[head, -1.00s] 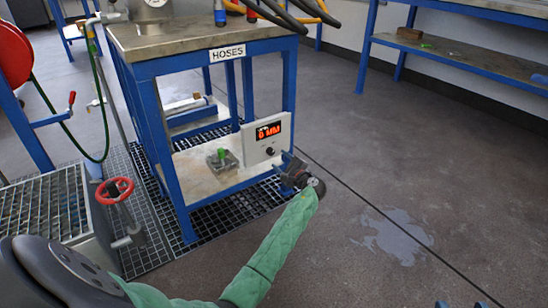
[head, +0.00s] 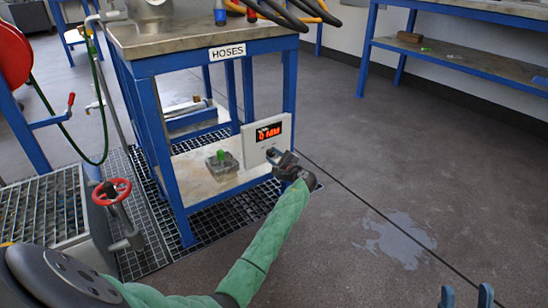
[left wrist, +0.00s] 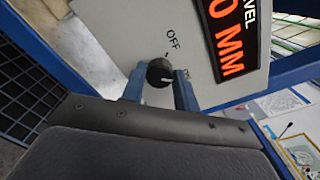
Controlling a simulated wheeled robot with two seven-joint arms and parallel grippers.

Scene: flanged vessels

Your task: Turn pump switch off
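The pump switch is a round black knob (left wrist: 160,72) on a pale panel (head: 262,145) with a red "0 MM" display, fixed to the blue table's lower shelf. In the head view the gripper hides the knob. My right gripper (head: 466,297) is open and empty at the lower right edge.
The blue HOSES table (head: 222,51) stands over a floor grating, with hoses on top. A small fitting with a green part (head: 220,160) lies on its lower shelf. A red handwheel (head: 111,191) is at left. The floor to the right is clear, with a wet patch (head: 395,235).

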